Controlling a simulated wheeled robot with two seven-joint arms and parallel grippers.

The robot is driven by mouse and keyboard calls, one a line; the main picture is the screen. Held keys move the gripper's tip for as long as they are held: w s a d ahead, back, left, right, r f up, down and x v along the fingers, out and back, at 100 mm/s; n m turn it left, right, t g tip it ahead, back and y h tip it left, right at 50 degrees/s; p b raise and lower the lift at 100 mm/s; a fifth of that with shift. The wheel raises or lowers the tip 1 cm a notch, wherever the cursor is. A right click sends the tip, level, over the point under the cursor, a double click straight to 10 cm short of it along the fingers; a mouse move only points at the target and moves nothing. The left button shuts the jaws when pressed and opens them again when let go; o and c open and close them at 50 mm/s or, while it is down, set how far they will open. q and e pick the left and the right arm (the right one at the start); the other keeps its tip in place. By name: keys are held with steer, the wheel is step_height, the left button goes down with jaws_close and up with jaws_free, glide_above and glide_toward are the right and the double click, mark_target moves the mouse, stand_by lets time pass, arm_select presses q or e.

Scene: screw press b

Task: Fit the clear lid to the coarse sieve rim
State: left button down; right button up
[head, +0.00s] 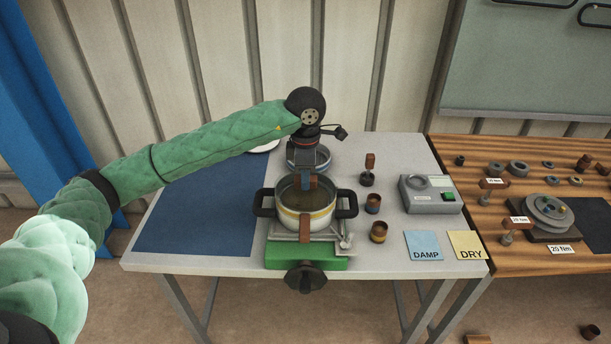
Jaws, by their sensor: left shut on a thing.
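My left gripper (308,168) comes down from above, over a round light vessel with a yellow band (303,222) and two black side handles. It is shut on a small brown grip at the vessel's far side. A clear, greyish round surface, which looks like the clear lid (292,195), shows within the vessel's top. I cannot tell whether it touches the rim. A round piece with a blue-grey rim (295,158) stands behind, partly hidden by the gripper; I cannot tell which piece is the coarse sieve. My right gripper is not in view.
The vessel sits on a green-based stand (330,262) with a dark front knob (305,278). To the right are brown cups (378,232), a grey box (428,205), and DAMP (424,243) and DRY (466,243) cards.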

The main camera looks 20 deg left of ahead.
arm_select(q)
steer(key=shift+f, duration=0.35)
steer(key=c, duration=1.1)
jaws_free()
steer(key=shift+r+b, duration=0.6)
steer(key=shift+r, duration=0.05)
step_height(320, 180, up, 6)
steer(key=shift+f+b, duration=0.15)
steer(key=shift+b, duration=0.75)
steer(key=shift+r, duration=0.45)
